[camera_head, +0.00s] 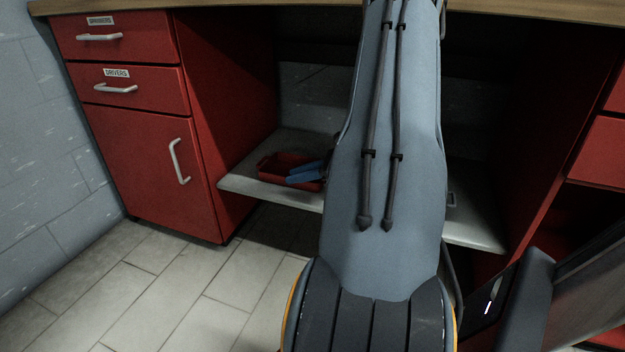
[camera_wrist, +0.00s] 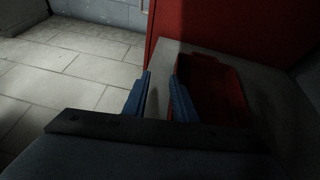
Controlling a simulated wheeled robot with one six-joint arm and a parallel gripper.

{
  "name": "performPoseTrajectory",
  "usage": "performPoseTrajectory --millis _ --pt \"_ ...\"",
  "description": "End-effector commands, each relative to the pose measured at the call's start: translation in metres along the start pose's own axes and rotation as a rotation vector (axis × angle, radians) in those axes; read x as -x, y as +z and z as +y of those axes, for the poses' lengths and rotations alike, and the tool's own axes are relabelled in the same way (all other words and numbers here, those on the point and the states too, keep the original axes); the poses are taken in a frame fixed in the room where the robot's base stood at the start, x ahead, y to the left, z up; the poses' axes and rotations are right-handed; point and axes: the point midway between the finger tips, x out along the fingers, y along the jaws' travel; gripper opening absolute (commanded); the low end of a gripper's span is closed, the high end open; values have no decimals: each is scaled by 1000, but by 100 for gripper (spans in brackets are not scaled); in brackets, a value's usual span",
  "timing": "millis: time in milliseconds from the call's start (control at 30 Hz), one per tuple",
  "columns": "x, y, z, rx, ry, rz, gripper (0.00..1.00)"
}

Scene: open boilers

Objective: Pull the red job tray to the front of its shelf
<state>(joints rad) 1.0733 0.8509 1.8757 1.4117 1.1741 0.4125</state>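The red job tray (camera_head: 268,176) is a shallow open box on the grey shelf (camera_head: 245,184) under the bench, left of my arm. My gripper (camera_head: 289,176) has blue fingers that overlap the right part of the tray in the head view. In the wrist view my gripper (camera_wrist: 161,76) is open, with bare shelf showing between its fingers. The tray (camera_wrist: 228,88) lies just to the right there, and the right finger overlaps its near left edge. I cannot tell whether that finger touches it. My arm hides the middle of the shelf.
A red cabinet (camera_head: 145,160) with two labelled drawers and a door stands left of the shelf. The wooden bench top (camera_head: 230,6) runs above. Red cabinet drawers (camera_head: 600,152) stand at the right. The tiled floor (camera_head: 170,285) at the front left is clear.

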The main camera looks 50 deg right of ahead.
Motion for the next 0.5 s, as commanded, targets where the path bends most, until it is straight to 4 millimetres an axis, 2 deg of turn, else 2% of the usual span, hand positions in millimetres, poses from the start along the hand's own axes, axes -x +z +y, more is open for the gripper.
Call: performPoseTrajectory --millis 33,133,500 --pt "10 -12 -10 -31 -34 -10 25" --pt "24 -26 -22 -68 -80 -24 25" --pt "27 -33 -20 -73 -75 -32 25"
